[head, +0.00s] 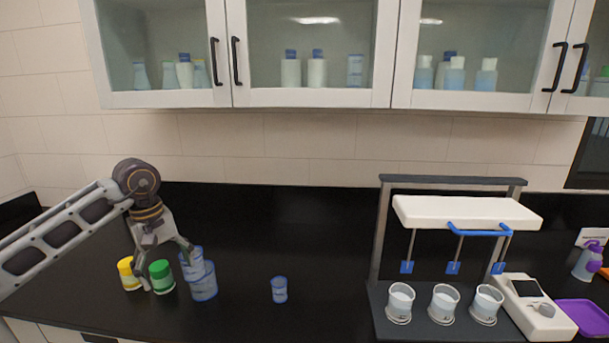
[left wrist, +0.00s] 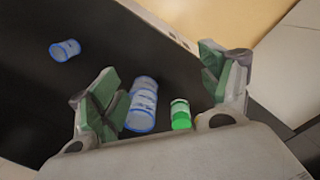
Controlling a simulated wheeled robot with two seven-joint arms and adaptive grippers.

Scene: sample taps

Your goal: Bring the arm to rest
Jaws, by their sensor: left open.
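My left gripper (head: 169,262) reaches in from the left in the head view and points down over the counter's left part. It is open, with its two fingers spread and nothing between them; it also shows in the left wrist view (left wrist: 160,95). Below and around it are a green-capped jar (head: 162,277), a yellow-capped jar (head: 126,272) and two stacked clear, blue-rimmed cups (head: 204,284). In the left wrist view, the stacked cups (left wrist: 143,100) and the green jar (left wrist: 181,115) appear between the fingers, farther off. My right gripper is not in view.
A single clear cup (head: 279,290) stands mid-counter. At the right is a stand (head: 381,230) with blue paddles over several white cups, beside a white device (head: 537,312) and a purple tray (head: 584,318). Cabinets (head: 160,100) hang above. The counter's middle back (head: 300,230) is clear.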

